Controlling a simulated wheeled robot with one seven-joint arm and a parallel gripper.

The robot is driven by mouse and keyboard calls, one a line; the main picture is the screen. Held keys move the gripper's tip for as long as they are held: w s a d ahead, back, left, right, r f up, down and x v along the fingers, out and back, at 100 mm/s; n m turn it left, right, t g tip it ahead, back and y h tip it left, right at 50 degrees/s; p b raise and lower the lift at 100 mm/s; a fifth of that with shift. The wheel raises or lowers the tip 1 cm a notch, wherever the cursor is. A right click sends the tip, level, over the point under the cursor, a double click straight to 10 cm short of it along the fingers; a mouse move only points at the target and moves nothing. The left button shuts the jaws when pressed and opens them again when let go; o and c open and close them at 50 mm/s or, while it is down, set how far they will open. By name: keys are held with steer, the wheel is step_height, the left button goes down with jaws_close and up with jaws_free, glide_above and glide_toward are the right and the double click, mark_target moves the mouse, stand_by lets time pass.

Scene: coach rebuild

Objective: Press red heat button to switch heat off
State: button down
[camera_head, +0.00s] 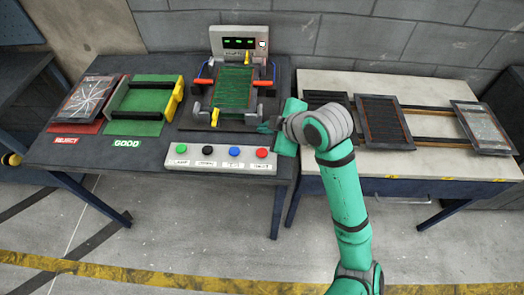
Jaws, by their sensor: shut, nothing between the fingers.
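The red button (262,153) sits at the right end of a white button panel (220,165) along the front of the dark table. Green, black and blue buttons stand to its left in the same row. The labels below them are too small to read. My gripper (263,127) is shut and empty, pointing left. It is just behind the red button, beside the right side of the fixture. The fixture (234,84) has a green ribbed panel, blue and red parts, and a display (239,42) with green marks. I cannot tell the gripper's exact height above the table.
A red reject tray (92,126) with a cracked panel (88,97) and a green good tray (140,110) lie at the left. A light table (430,172) at the right bears dark panels (383,122) and rails. A wall stands behind. The floor in front is clear.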

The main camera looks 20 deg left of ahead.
mark_target(265, 154)
steer(key=shift+f, duration=4.2)
steer(key=shift+f, duration=0.15)
steer(key=shift+f, duration=0.3)
steer(key=shift+f, duration=0.45)
steer(key=shift+r, duration=0.9)
steer(key=shift+r, duration=2.5)
steer(key=shift+w+a, duration=0.1)
